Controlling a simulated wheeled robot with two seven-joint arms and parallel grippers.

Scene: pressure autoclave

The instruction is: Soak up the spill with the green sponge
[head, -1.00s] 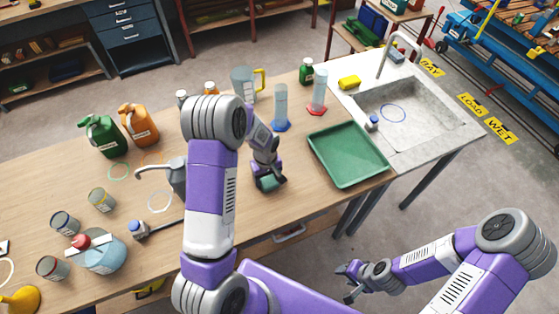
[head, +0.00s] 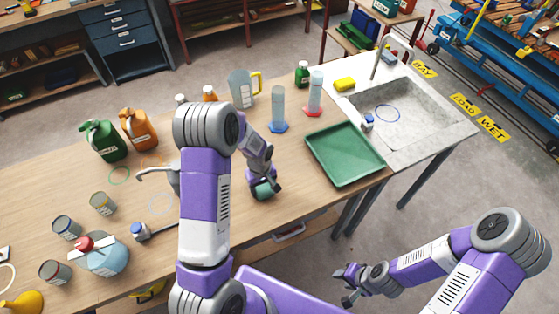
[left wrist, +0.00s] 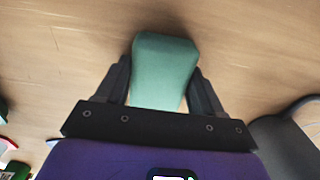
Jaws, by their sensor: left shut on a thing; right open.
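The green sponge (head: 263,190) is between the fingers of my left gripper (head: 266,192), over the wooden bench in front of the measuring cylinders. In the left wrist view the sponge (left wrist: 165,65) sticks out past both fingertips, gripped by its sides, with bare wood around it. I cannot tell whether it touches the bench. No spill can be made out in either view; my left arm covers part of the bench. My right gripper (head: 344,286) is open and empty, low in front of the bench, apart from everything.
A green tray (head: 345,181) lies right of the sponge, beside a sink (head: 425,122) with a yellow sponge (head: 345,84) at its rim. Two cylinders (head: 278,108) and a jug (head: 241,88) stand behind. Jerrycans (head: 103,141), cans and a flask (head: 106,260) stand at left.

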